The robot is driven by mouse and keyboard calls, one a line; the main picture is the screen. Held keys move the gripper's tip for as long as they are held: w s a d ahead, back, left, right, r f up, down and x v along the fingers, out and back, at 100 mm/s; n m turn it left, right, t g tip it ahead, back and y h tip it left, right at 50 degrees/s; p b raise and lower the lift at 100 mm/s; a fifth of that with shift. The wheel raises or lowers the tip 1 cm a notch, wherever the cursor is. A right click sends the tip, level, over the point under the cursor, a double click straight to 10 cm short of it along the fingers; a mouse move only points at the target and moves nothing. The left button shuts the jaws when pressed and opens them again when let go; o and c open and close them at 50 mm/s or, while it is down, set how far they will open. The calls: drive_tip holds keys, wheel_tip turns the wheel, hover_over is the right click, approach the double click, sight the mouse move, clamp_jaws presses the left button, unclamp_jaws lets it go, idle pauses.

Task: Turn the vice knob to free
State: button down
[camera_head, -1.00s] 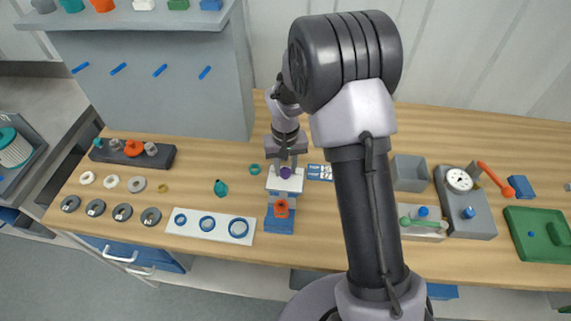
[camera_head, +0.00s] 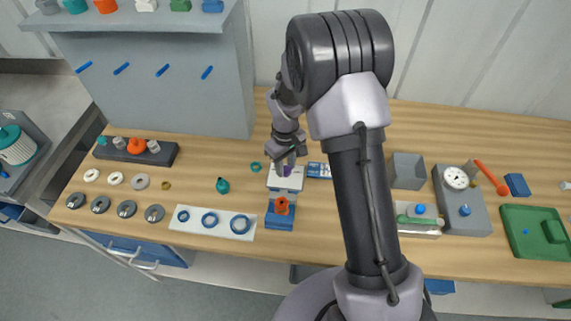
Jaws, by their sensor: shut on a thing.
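The vice (camera_head: 280,218) stands near the middle of the bench, with a blue base, a pale top plate and an orange part (camera_head: 282,206) at its front. The vice knob (camera_head: 287,171) is small and purple, on the pale plate at the rear. My gripper (camera_head: 287,164) points down over this plate and is shut on the purple knob. The fingers are turned at an angle to the vice and hide part of the knob. The knob's exact setting is too small to read.
A blue-and-white label (camera_head: 318,170) lies just right of the vice. A white strip with blue rings (camera_head: 212,221) and a teal piece (camera_head: 222,186) are to the left. A grey bin (camera_head: 406,171) and a dial gauge unit (camera_head: 462,200) stand to the right.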

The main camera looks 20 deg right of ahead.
sight(285, 169)
idle(0.3)
drive_tip(key=c, duration=1.1)
unclamp_jaws()
drive_tip(key=shift+o, duration=0.2)
drive_tip(key=shift+r, duration=0.1)
wheel_tip(285, 169, up, 17)
drive_tip(key=p, duration=0.4)
drive_tip(key=shift+r, duration=0.15)
